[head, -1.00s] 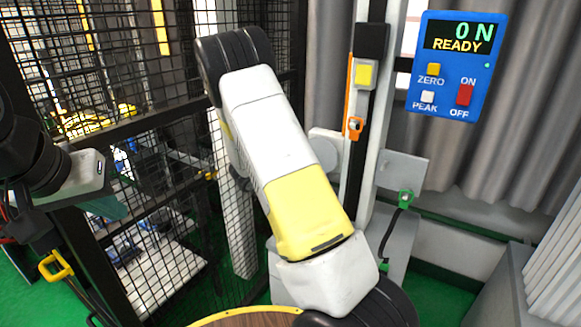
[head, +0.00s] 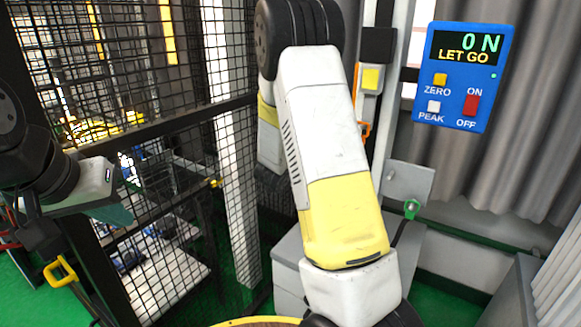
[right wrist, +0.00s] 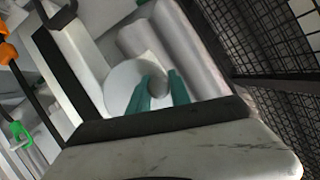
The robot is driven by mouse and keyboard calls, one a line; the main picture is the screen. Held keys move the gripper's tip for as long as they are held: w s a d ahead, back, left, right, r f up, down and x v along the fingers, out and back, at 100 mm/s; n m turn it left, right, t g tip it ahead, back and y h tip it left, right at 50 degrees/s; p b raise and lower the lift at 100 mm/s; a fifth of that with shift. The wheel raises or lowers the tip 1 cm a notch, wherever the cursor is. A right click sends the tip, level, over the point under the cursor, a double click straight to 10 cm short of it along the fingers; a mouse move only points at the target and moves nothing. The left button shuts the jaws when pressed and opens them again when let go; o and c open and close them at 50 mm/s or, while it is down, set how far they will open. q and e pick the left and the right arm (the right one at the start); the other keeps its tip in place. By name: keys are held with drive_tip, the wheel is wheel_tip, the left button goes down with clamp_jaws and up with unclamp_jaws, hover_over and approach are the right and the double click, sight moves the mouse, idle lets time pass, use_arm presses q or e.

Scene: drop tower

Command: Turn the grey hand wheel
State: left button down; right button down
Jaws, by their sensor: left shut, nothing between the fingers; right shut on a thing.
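The grey hand wheel (right wrist: 119,86) shows in the right wrist view as a pale round disc. My right gripper (right wrist: 158,78) is there with its teal fingers on both sides of a small rounded grey piece at the wheel, shut on it. In the head view my right arm hides the wheel and the right gripper. My left gripper (head: 122,214) is at the left of the head view, shut and empty, in front of the mesh fence and far from the wheel.
A blue control box (head: 463,78) reads "0 N" and "LET GO". A black mesh fence (head: 170,90) stands at the left.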

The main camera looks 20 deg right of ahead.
drive_tip(key=r+m+t, duration=0.1)
drive_tip(key=m, duration=0.1)
drive_tip(key=shift+s+d+r+m+t+y, duration=0.2)
drive_tip(key=shift+r+m+t+y, duration=0.1)
drive_tip(key=shift+r+t+y, duration=0.1)
drive_tip(key=shift+s+d+r+m+t, duration=0.45)
drive_tip(key=shift+m+t, duration=0.2)
drive_tip(key=shift+m, duration=0.8)
drive_tip(key=shift+s+d+r+m+t, duration=0.35)
drive_tip(key=shift+m+t, duration=0.35)
drive_tip(key=shift+m, duration=0.7)
drive_tip(key=shift+s+d+r+m+t, duration=0.45)
drive_tip(key=shift+m+t, duration=0.2)
drive_tip(key=shift+m, duration=0.8)
drive_tip(key=shift+s, duration=0.1)
drive_tip(key=c, duration=1.2)
unclamp_jaws()
drive_tip(key=shift+f, duration=0.1)
